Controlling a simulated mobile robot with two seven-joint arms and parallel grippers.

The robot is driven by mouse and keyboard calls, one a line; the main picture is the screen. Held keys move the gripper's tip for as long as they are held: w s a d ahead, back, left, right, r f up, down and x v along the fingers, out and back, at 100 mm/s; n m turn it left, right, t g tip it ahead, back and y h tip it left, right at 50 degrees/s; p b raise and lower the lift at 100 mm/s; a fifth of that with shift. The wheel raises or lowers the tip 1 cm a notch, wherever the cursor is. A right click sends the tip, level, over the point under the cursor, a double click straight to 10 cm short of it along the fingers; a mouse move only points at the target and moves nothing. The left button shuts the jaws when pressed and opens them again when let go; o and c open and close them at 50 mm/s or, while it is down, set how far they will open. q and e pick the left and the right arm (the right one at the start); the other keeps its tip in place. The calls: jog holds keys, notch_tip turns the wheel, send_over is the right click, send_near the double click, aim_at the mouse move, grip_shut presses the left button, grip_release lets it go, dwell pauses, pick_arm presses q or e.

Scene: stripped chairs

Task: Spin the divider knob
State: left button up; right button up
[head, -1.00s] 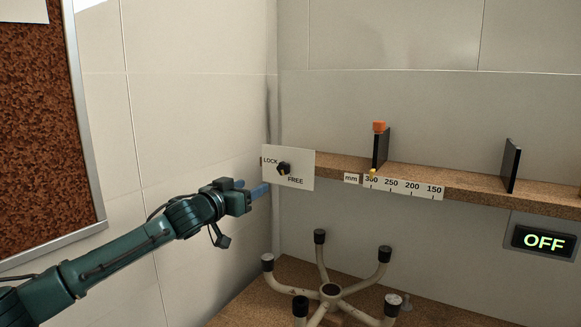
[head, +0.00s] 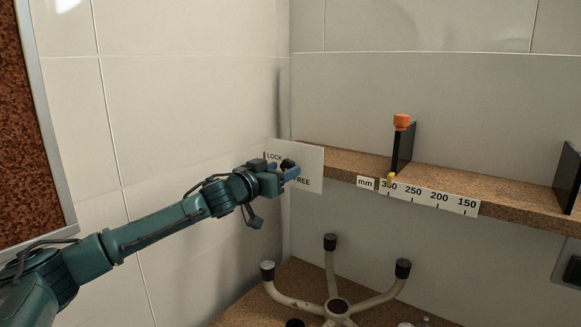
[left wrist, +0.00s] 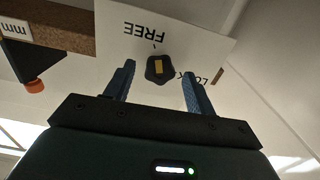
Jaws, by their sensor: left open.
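The divider knob (head: 288,163) is a dark lobed knob on a white plate (head: 312,166) marked LOCK and FREE. In the left wrist view the knob (left wrist: 160,68) shows a yellow-orange mark on its face, with the lettering upside down. My left gripper (head: 282,170) is open, its blue fingers at the plate, partly covering the knob and the lettering in the head view. In the left wrist view the fingertips (left wrist: 160,73) lie on either side of the knob with gaps; whether they reach its depth is unclear. My right gripper is not in view.
A black divider (head: 403,150) with an orange cap (head: 401,121) stands on the cork-coloured shelf (head: 345,160), its yellow pointer near 300 on the mm scale (head: 440,198). Another black panel (head: 568,178) stands at right. An upturned chair base (head: 337,306) sits below. A wall is close left.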

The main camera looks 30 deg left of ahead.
pick_arm(q)
jog(key=shift+w, duration=0.15)
jog(key=shift+r, duration=0.1)
jog(key=shift+c, duration=0.4)
jog(key=c, duration=0.9)
